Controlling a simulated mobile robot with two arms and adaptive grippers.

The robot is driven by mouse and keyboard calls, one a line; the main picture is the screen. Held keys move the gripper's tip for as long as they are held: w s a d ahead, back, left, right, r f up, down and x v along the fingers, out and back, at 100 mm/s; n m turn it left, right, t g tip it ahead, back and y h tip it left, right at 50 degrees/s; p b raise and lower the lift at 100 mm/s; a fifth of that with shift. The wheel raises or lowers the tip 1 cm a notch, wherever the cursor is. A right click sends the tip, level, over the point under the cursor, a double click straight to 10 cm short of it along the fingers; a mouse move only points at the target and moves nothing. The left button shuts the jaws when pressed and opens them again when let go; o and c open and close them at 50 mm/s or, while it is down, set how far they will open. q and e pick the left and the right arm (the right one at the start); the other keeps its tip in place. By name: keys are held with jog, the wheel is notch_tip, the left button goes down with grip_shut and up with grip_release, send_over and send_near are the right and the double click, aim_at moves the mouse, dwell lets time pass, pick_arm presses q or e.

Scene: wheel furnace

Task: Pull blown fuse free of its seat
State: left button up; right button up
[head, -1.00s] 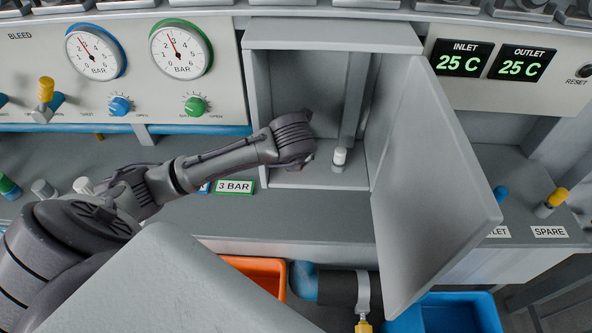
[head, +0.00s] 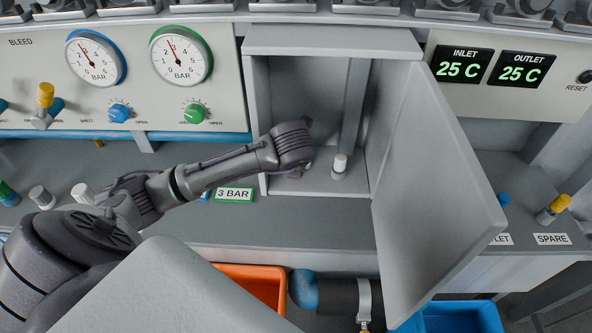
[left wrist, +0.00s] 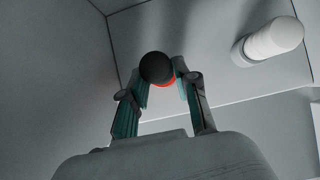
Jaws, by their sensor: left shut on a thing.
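My left gripper (head: 294,147) reaches into the open grey cabinet (head: 334,41); in the head view its fingertips are hidden behind its own body. In the left wrist view the two fingers (left wrist: 163,84) are shut on a fuse with a black end (left wrist: 156,67) and a red band. Whether that fuse still sits in its seat cannot be told. A white fuse (head: 340,161) stands upright to the right on the cabinet floor; it also shows in the left wrist view (left wrist: 273,38), in a grey collar. My right gripper is not in view.
The cabinet door (head: 437,190) stands open to the right. Gauges (head: 95,58) and small knobs (head: 119,112) are on the panel at left. A 3 BAR label (head: 233,195) lies left of the cabinet. An orange bin (head: 252,283) and a blue bin (head: 456,317) are below.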

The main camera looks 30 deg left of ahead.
pick_arm(q)
grip_shut()
jog(key=shift+r+p, duration=0.3)
jog(key=shift+r, duration=0.5)
jog(key=shift+r, duration=0.15)
dwell(0.3)
notch_tip(320, 180, up, 5)
jog(key=p, duration=0.2)
jog(key=shift+p, duration=0.35)
